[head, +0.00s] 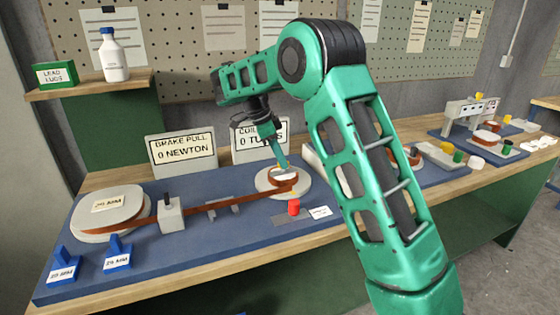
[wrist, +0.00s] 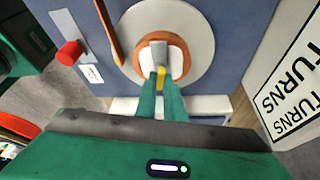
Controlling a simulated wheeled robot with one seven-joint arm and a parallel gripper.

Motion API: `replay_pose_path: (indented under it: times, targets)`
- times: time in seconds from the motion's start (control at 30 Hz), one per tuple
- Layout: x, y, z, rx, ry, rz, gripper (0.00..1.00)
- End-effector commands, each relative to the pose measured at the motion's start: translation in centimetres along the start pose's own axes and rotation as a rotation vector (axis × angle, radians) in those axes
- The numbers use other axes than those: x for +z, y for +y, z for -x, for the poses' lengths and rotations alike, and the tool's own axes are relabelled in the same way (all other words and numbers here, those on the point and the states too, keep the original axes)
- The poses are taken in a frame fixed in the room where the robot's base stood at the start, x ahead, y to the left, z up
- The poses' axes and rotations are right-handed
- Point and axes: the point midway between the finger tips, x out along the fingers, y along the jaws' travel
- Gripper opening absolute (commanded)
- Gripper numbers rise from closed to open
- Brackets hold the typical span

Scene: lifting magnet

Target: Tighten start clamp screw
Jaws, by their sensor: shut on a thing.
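The start clamp screw appears to be the small yellow piece (wrist: 161,76) at the edge of the copper-brown ring (wrist: 183,58) in the wrist view. My gripper (wrist: 160,84) points at the ring, with its two green fingers shut on the yellow piece. A grey block (wrist: 158,52) stands inside the ring, on a round pale disc (wrist: 205,35). In the head view my gripper (head: 282,167) reaches down to the disc (head: 264,184) from above. The fingers hide part of the screw, and I cannot tell its turn.
A brown strip (head: 235,204) runs from the left spool (head: 88,216) past a grey block (head: 171,215) to the ring. A red piece (head: 293,207) stands in front of the disc. Signs (head: 183,149) reading brake pull and coil turns stand behind. Blue tagged stands (head: 117,256) sit front left.

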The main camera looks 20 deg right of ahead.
Motion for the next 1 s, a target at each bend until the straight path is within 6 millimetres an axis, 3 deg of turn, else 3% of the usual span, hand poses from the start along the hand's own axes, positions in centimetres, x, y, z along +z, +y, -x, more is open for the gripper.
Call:
replay_pose_path:
  times: [0.77,0.8,0.87,1.0]
  targets:
    - [0.28,-0.47,0.57,0.021,-0.007,-0.085,0.00]
    - [0.26,-0.47,0.57,0.021,-0.007,-0.085,0.16]
    - [0.22,-0.43,0.52,0.022,-0.006,-0.086,0.27]
    - [0.14,-0.33,0.37,0.027,-0.004,-0.088,0.27]
